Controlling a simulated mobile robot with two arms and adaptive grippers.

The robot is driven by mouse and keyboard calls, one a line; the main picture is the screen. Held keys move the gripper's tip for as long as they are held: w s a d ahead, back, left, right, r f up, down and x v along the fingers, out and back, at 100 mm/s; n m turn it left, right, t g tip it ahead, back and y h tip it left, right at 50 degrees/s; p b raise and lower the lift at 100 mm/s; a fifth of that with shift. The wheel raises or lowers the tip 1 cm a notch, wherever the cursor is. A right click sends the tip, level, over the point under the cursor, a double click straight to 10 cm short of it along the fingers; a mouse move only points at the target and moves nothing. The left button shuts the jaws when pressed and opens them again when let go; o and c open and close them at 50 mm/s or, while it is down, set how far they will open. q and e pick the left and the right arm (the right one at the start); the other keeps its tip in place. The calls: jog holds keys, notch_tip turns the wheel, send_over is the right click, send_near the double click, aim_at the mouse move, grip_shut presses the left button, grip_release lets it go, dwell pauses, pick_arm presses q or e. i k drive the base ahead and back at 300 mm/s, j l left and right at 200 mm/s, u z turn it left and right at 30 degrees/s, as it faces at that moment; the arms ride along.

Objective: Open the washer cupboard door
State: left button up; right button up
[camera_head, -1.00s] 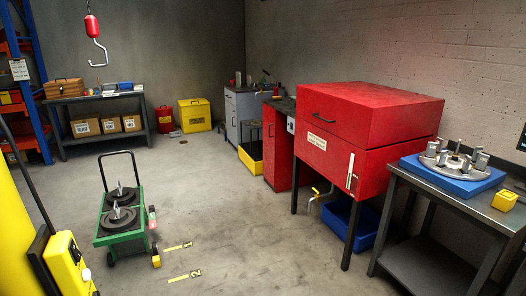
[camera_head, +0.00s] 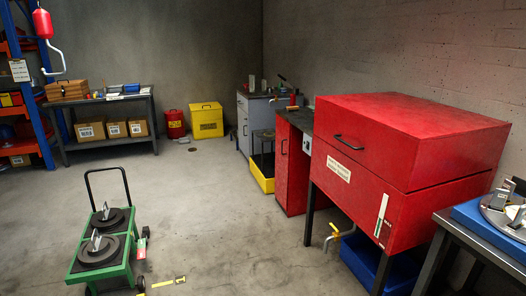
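A big red cabinet (camera_head: 400,165) on dark legs stands at the right, with a black handle (camera_head: 349,142) on its upper front, a label whose text is too small to read, and a pale upright strip low on its front. A narrower red cupboard (camera_head: 292,165) stands just behind it on the left; its front is shut and has a small upright handle (camera_head: 283,147). I cannot tell for sure which one is the washer cupboard. Neither of my grippers shows in the head view.
A green trolley (camera_head: 103,250) with dark discs stands at lower left. A yellow tap (camera_head: 331,237) and a blue bin (camera_head: 362,262) are under the big cabinet. A table with a blue pad (camera_head: 468,213) is at the right edge. The middle floor is clear.

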aim_at(284, 127)
jog(key=i+j+u, duration=0.1)
jog(key=i, duration=0.95)
jog(key=i+j+u, duration=0.1)
jog(key=i, duration=1)
jog(key=j, duration=0.05)
